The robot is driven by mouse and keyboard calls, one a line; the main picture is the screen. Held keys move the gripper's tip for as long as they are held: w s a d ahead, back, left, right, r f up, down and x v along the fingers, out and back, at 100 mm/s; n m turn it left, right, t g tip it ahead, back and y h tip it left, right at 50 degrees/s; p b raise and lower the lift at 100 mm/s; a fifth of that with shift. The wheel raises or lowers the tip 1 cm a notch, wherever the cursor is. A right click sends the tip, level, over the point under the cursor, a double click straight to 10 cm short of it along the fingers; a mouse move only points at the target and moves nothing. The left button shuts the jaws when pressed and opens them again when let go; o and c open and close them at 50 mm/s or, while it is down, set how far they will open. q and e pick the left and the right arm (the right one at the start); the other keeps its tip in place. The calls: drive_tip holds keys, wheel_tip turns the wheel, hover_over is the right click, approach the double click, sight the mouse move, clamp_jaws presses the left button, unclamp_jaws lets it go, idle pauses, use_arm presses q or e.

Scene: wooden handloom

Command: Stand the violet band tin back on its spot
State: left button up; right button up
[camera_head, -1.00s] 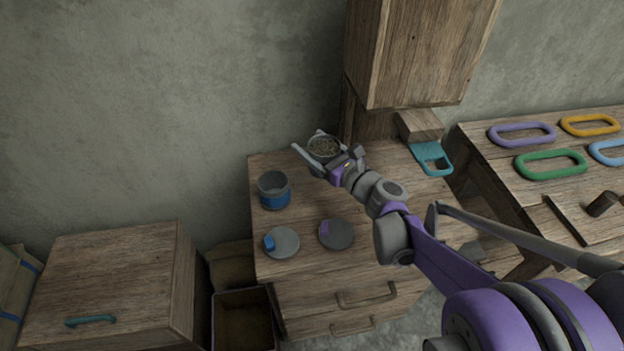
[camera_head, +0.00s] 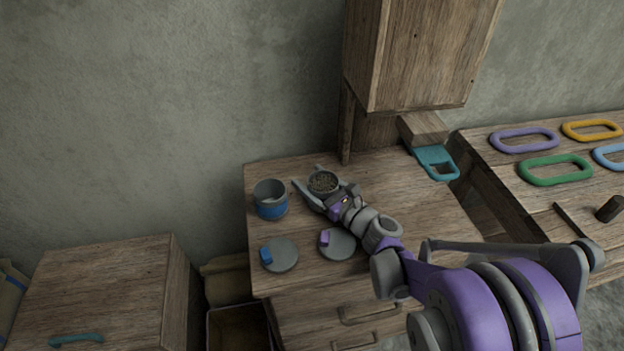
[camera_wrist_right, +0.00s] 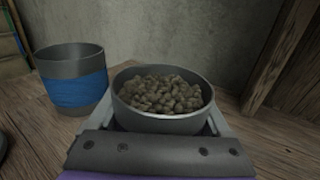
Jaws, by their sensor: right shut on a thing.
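A round grey tin full of brown pellets (camera_head: 323,182) is between the fingers of my right gripper (camera_head: 309,177), which is shut on it. The tin is upright, over the back part of the wooden cabinet top. I cannot tell whether its base touches the wood. The wrist view shows its rim and pellets (camera_wrist_right: 165,94) close up; its band is hidden by the gripper. A grey lid with a violet knob (camera_head: 338,244) lies on the cabinet top, in front of the gripper. My left gripper is not in view.
A blue-banded tin (camera_head: 270,199) stands left of the held tin, a small gap away. A lid with a blue knob (camera_head: 279,255) lies in front of it. A wooden post (camera_head: 346,120) rises behind right.

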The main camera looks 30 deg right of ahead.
drive_tip(key=o, duration=1.3)
drive_tip(key=shift+f, duration=0.15)
drive_tip(key=shift+o, duration=0.2)
drive_tip(key=shift+s+r, duration=0.1)
drive_tip(key=shift+r, duration=0.15)
drive_tip(key=p+v, duration=0.1)
drive_tip(key=v, duration=1)
drive_tip(key=shift+s+d, duration=0.1)
drive_tip(key=shift+s, duration=0.25)
